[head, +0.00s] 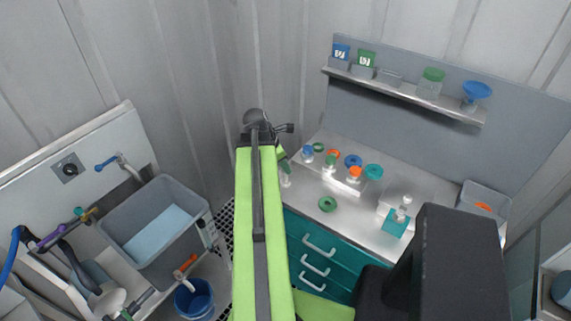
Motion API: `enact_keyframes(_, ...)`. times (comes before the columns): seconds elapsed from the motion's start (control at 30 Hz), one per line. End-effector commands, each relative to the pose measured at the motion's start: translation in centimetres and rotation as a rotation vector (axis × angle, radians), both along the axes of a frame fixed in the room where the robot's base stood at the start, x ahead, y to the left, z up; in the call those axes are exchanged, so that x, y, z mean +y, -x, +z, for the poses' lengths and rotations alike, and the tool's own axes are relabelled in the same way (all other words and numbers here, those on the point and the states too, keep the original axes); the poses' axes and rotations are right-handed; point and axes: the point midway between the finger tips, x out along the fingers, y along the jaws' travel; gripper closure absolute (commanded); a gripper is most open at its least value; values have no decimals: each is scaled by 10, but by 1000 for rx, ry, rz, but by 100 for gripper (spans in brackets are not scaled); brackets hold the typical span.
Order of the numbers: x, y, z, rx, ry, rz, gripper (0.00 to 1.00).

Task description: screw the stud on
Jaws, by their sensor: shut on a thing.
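My lime-green arm rises through the middle of the head view. Beyond its dark elbow, a short lime link and what looks like my gripper (286,181) hang at the left end of the steel bench (340,210). My gripper is small here and partly behind the arm. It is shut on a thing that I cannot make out. I cannot pick out the stud for certain. A clear vessel (402,211) with a narrow top stands upright on a teal block (395,225) at the bench's right. My gripper is well to the left of this vessel.
Small pieces with blue, green and orange tops, such as an orange one (354,172), sit on the bench. A green ring (327,204) lies in front. A wall shelf (405,92) holds a green-lidded jar (430,82) and blue funnel (477,91). A grey sink (150,215) is left.

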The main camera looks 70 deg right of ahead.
Motion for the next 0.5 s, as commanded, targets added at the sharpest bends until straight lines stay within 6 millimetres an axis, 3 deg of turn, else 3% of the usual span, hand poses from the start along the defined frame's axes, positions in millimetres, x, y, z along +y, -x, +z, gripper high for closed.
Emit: enact_keyframes(0.5, 0, 1, -29, 1, 0, -1, 100)
